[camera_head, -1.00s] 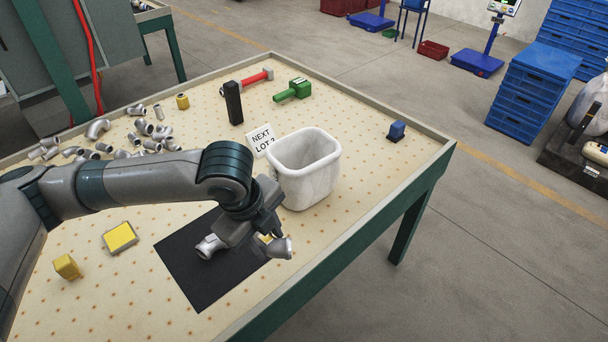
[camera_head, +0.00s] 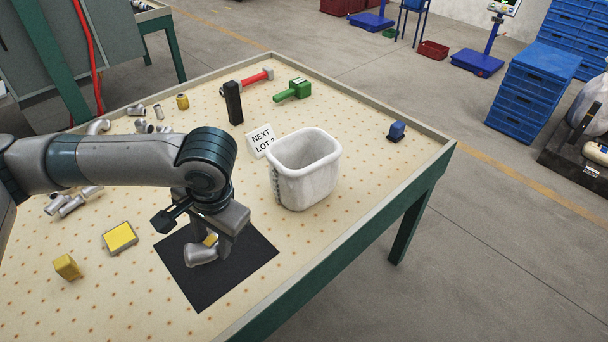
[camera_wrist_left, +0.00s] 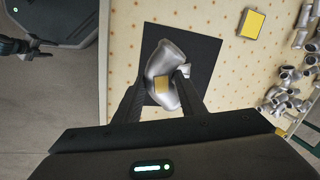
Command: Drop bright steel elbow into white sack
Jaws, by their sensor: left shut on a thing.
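My left gripper (camera_head: 208,243) is shut on a bright steel elbow (camera_head: 200,256), over the black mat. In the left wrist view the fingers (camera_wrist_left: 158,92) stand on either side of the elbow (camera_wrist_left: 162,62), and a yellow patch shows on or against it. A bit of another metal piece (camera_wrist_left: 186,69) shows beside it, mostly hidden. The white sack (camera_head: 312,188), an open rounded bin shape, stands upright to the right of the gripper, apart from it. My right gripper seems to show as a dark shape at the left of the wrist view (camera_wrist_left: 14,45); its jaws are unclear.
The black mat (camera_head: 248,262) lies on the dotted table. A "NEXT LOT" sign (camera_head: 260,138) stands behind the sack. A black post (camera_head: 233,103), a green item (camera_head: 293,90) and a blue block (camera_head: 396,131) stand farther off. Loose fittings (camera_head: 70,205) and yellow blocks (camera_head: 120,238) lie left.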

